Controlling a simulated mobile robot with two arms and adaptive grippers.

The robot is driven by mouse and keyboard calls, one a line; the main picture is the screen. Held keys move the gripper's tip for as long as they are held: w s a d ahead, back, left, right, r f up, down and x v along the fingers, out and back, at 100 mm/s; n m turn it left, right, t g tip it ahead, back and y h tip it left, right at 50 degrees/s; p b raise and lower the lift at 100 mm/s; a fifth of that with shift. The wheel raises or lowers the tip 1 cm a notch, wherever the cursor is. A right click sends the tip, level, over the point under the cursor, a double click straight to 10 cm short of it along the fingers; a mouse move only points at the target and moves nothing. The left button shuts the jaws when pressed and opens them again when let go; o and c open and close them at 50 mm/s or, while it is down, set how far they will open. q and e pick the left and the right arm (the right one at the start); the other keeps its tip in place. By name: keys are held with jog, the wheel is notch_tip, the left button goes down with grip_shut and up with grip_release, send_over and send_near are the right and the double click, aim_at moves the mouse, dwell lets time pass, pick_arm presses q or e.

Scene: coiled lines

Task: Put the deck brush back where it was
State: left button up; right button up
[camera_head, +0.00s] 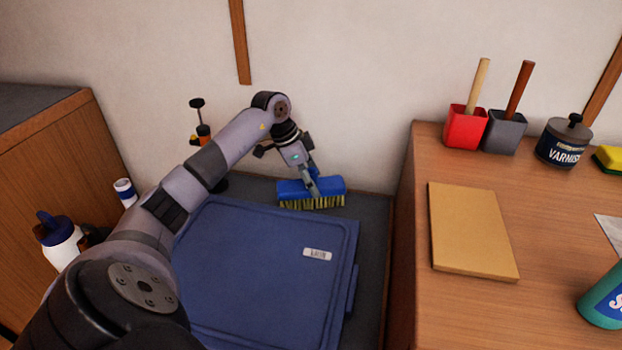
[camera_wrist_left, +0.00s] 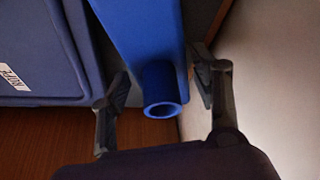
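The deck brush (camera_head: 312,192) has a blue block and yellowish bristles pointing down. In the head view it is beyond the far right part of a blue lidded bin, close to the wall. My left gripper (camera_head: 312,178) reaches it from above. Whether the bristles touch the surface below is hard to tell. My right gripper is not in view.
The blue bin (camera_head: 255,265) with a white label fills the middle. A wooden counter (camera_head: 550,230) at right holds a red holder (camera_head: 464,132), a grey holder (camera_head: 503,136), a varnish tin (camera_head: 562,148) and a board (camera_head: 470,230). A white bottle (camera_head: 60,245) stands at left.

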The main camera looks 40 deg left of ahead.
pick_arm(q)
jog(key=shift+o, duration=0.9)
jog(key=shift+r, duration=0.3)
jog(key=p+v, duration=0.2)
jog(key=v, duration=0.9)
jog(key=shift+r, duration=0.35)
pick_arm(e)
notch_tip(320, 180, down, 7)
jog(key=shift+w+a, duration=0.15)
pick_arm(q)
jog(key=shift+a, duration=0.15)
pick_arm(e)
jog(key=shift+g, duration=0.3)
